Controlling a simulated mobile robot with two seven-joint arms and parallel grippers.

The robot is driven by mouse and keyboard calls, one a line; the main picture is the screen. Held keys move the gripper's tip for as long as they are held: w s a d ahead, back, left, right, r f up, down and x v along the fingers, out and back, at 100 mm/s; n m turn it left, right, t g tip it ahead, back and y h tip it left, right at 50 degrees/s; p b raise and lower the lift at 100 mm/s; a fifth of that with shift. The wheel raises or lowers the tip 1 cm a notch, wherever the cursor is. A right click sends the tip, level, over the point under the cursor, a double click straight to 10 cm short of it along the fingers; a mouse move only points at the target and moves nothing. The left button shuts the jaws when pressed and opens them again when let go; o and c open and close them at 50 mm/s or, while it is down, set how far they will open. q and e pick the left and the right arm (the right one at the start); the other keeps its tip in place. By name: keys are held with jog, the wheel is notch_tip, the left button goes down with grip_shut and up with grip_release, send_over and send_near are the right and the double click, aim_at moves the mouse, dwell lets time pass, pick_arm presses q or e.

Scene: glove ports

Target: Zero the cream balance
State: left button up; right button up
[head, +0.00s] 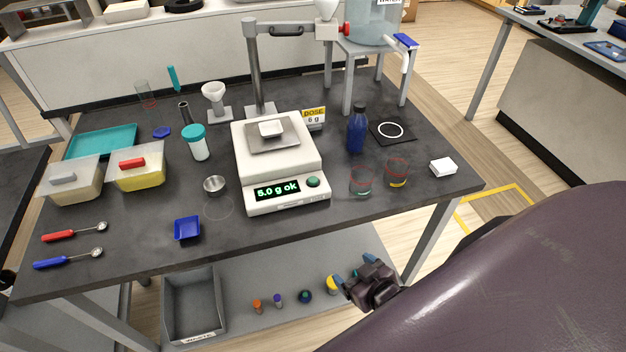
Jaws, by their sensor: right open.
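The cream balance (280,168) stands in the middle of the dark table. Its display (277,190) reads "5.0 g ok" in green. A round green button (313,182) sits right of the display. A small white dish (271,129) rests on the balance's grey pan (286,140). My right gripper (354,271) is open and seems empty, low in front of the table's front edge. It is below and right of the balance, apart from it. My left gripper is out of view.
Clear cups (361,181) and a blue bottle (357,130) stand right of the balance. A metal cup (214,185) and a blue tray (187,228) are to its left. A card reading "DOSE 6 g" (314,117) stands behind it. Small items and a grey bin (192,300) sit below.

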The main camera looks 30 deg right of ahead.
dwell(1.2)
grip_shut()
dwell(0.4)
jog(key=shift+d, duration=0.1)
dwell(1.1)
